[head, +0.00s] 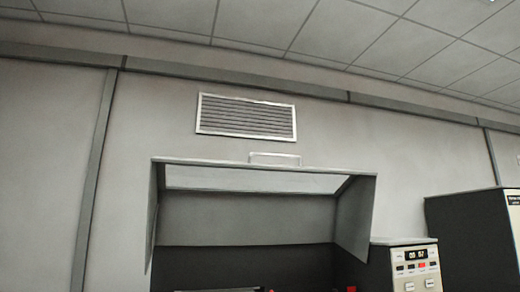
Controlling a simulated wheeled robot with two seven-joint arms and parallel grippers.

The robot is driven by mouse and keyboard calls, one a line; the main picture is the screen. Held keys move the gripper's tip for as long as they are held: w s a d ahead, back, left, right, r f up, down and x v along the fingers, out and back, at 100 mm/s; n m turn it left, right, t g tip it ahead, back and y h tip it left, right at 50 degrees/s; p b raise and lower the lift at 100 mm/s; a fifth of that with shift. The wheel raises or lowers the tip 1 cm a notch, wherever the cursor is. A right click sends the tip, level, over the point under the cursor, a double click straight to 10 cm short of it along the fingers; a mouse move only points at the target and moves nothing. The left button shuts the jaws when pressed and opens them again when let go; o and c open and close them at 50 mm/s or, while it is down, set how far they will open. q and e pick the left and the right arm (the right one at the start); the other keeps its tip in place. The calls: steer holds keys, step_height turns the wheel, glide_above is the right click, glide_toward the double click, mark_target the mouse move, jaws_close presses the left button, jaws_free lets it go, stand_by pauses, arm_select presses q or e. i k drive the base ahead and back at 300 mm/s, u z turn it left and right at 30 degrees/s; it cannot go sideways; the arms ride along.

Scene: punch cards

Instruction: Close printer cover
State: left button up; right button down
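The printer cover (255,219) stands raised in the lower middle of the head view, with its open underside facing me. A metal handle (275,156) sits at the middle of its top front edge. Below the cover, the dark inside of the printer (235,268) shows, cut off by the bottom of the picture. Neither of my grippers is in view.
A control panel (416,266) with a small display and several buttons stands just right of the cover. A dark cabinet (465,240) stands further right. A wall vent (246,117) is above the cover on the plain wall.

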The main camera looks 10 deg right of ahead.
mark_target(177, 217)
steer(key=u, duration=0.6)
steer(key=i, duration=0.7)
steer(key=u, duration=0.25)
